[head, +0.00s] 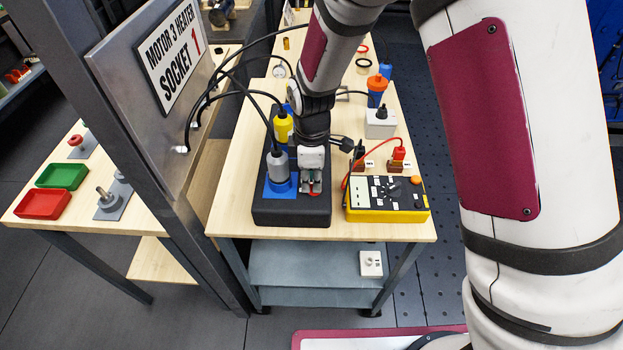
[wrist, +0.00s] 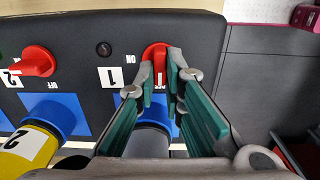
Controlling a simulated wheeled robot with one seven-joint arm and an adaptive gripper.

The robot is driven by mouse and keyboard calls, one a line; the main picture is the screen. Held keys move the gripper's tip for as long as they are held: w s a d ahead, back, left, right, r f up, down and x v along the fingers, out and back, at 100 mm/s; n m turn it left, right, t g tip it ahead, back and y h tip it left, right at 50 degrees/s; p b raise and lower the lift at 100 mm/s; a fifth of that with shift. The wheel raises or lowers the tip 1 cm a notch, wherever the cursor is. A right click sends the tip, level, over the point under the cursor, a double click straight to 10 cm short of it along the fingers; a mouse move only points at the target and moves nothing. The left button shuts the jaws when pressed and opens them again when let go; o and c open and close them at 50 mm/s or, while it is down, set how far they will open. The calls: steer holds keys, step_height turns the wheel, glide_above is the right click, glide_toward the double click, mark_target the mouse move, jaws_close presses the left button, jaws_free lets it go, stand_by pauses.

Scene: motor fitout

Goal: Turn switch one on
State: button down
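The black socket box (head: 290,212) stands at the table's front left in the head view. In the wrist view the red knob of switch one (wrist: 156,56) sits on the box beside a "1" label and the letters ON; the letters OFF show partly below it. Its ridge runs toward the OFF side. My gripper (wrist: 161,66) is over the knob, with a fingertip on each side of the ridge and the fingers apart. Whether the fingertips touch the knob is not clear. In the head view my gripper (head: 312,184) is low over the box's right front.
A red switch two (wrist: 35,62) and yellow plug (wrist: 30,150) are beside switch one. A grey plug (head: 278,163) stands in a blue socket left of my gripper. A yellow-black meter (head: 385,200) is close on the right. Cables loop behind, by the metal panel (head: 140,100).

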steer(key=shift+m, duration=0.4)
steer(key=m, duration=0.4)
steer(key=shift+w+m, duration=0.15)
steer(key=shift+m, duration=0.15)
steer(key=m+p, duration=0.1)
steer(key=m, duration=0.4)
steer(key=shift+w+d, duration=0.1)
steer(key=shift+d, duration=0.05)
steer(key=m+p, duration=0.1)
steer(key=m, duration=0.6)
steer(key=shift+d, duration=0.15)
steer(key=shift+w+m, duration=0.1)
steer(key=shift+m, duration=0.2)
steer(key=c, duration=1.7)
jaws_free()
step_height(320, 180, up, 12)
